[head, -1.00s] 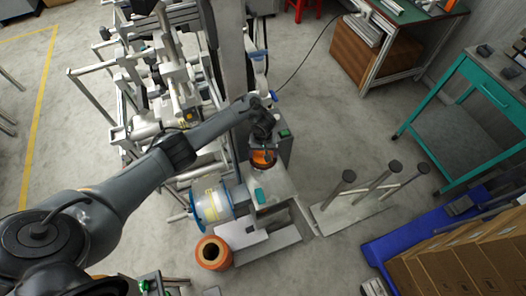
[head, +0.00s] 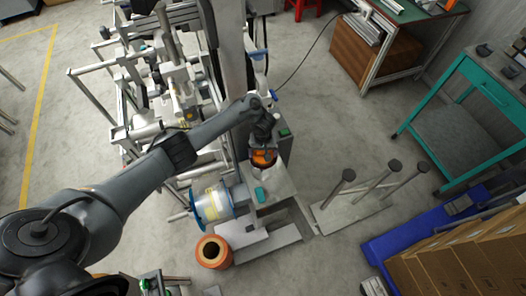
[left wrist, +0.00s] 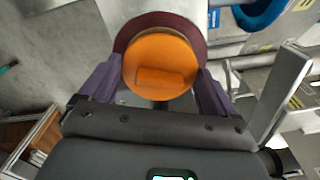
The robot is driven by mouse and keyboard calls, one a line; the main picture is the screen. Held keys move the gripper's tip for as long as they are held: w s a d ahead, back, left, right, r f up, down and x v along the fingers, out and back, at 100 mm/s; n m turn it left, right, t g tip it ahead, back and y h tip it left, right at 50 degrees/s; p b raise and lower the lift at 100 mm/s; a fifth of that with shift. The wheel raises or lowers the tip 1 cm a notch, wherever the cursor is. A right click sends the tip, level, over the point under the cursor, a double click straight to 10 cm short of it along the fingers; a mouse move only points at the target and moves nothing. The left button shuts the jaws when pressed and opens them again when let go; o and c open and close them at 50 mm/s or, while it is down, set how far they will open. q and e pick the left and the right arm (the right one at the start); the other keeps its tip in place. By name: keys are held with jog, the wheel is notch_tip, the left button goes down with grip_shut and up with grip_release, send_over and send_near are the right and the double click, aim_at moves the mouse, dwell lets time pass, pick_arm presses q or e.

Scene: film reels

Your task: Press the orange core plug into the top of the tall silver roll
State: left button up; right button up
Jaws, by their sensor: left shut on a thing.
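My left gripper (head: 263,147) is shut on the orange core plug (head: 263,158), above a grey machine. In the left wrist view the plug (left wrist: 160,65) is a round orange disc with a recessed slot, held between the two dark purple fingers of the left gripper (left wrist: 160,80). A dark maroon ring (left wrist: 150,19) shows around and behind the plug. I cannot tell whether it belongs to the plug or to something beneath, or whether they touch. The tall silver roll cannot be made out clearly; the gripper and plug hide what is directly below. My right gripper is not in view.
A clear reel with blue flanges (head: 211,204) lies left of the plug. An orange-brown roll (head: 213,252) stands in front. A metal post stand (head: 350,208) is to the right, near a blue pallet (head: 395,240) with cartons. A machine frame (head: 130,85) stands at the left.

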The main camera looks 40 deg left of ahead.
pick_arm(q)
jog(key=shift+f+b, duration=0.3)
jog(key=shift+f, duration=0.3)
jog(key=shift+r, duration=0.15)
jog(key=shift+r+p, duration=0.35)
jog(key=shift+p, duration=0.4)
jog(key=shift+r+p, duration=0.3)
jog(key=shift+p, duration=0.15)
jog(key=shift+p, duration=0.45)
dwell(0.4)
jog(key=shift+f, duration=0.25)
dwell(0.5)
jog(key=shift+f+b, duration=0.5)
jog(key=shift+f, duration=0.05)
